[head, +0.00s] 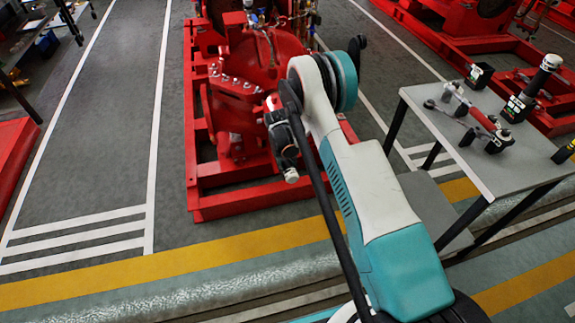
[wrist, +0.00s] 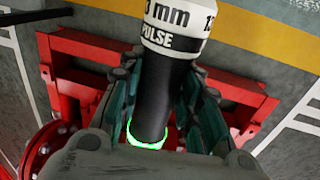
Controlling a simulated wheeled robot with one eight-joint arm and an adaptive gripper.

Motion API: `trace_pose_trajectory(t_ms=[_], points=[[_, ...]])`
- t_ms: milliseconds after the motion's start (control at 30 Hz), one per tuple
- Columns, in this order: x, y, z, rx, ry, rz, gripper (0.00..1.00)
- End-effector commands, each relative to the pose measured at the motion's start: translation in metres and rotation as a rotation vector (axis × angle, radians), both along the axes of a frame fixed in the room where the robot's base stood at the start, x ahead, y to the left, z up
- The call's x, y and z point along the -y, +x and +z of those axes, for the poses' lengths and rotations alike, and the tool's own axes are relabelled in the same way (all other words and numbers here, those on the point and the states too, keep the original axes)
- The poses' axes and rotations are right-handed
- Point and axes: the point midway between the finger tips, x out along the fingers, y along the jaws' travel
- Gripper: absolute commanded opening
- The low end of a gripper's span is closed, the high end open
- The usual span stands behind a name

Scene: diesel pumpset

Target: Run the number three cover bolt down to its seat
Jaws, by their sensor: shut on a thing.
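My gripper (wrist: 160,72) is shut on a dark cylindrical tool (wrist: 172,28) in the wrist view. The tool has a white band lettered "3 mm" and "PULSE", and a green glowing ring at its near end. Its far end runs out of the picture. In the head view the red pump (head: 262,55) stands ahead of my arm, with a row of pale bolt heads (head: 236,84) on its cover, left of my arm. I cannot tell which bolt is number three or how far it stands out. Contact between tool and bolt is not visible.
A grey table (head: 490,170) at the right holds another black-and-white tool (head: 530,88), a red-handled tool (head: 478,115) and a yellow-and-black item (head: 564,150). The red skid frame (head: 245,203) surrounds the pump base. The floor (head: 105,150) at the left is clear.

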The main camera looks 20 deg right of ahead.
Motion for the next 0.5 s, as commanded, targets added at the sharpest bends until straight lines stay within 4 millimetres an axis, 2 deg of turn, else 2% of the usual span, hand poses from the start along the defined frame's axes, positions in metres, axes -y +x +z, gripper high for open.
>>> trace_pose_trajectory(t_ms=[500], points=[[0.0001, 0.0058, 0.0004, 0.0, 0.0, 0.0, 0.0]])
